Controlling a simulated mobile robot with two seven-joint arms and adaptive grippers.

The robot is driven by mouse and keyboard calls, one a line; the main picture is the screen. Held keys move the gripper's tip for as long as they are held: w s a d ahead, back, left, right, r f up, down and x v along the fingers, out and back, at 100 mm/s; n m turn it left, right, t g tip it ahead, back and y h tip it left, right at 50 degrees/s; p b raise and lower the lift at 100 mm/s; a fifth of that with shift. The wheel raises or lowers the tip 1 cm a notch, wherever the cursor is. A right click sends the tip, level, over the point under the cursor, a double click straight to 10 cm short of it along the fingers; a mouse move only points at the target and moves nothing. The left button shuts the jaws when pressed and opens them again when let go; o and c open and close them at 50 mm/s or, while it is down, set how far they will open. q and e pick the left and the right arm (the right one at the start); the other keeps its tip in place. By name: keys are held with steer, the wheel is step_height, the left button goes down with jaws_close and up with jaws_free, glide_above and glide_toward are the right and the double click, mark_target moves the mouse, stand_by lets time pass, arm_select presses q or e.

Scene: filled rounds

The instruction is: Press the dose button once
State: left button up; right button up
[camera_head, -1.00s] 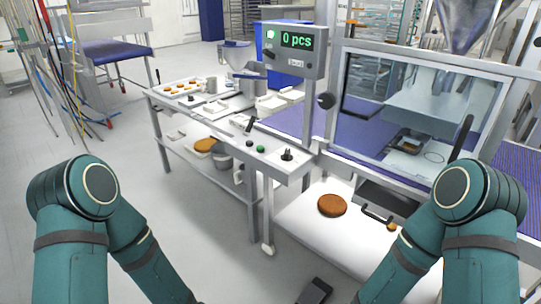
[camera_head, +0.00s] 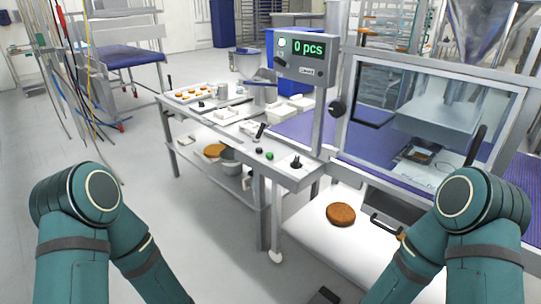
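A small green button (camera_head: 269,155) sits on the narrow metal control panel (camera_head: 283,168) at the front of the line. A dark button (camera_head: 259,151) is left of it and a black knob (camera_head: 296,162) right of it. No label naming the dose button is readable. The display box (camera_head: 306,50) above reads "0 pcs" in green and has a lit round light (camera_head: 282,43). Both my arms come in from the bottom corners and bend downward. My left and right grippers are outside the picture, and nothing of mine touches the panel.
A brown round (camera_head: 341,214) lies on the white surface right of the panel, beside a black handle (camera_head: 387,225). A clear guard (camera_head: 440,110) stands behind. A metal table (camera_head: 182,97) with trays extends left.

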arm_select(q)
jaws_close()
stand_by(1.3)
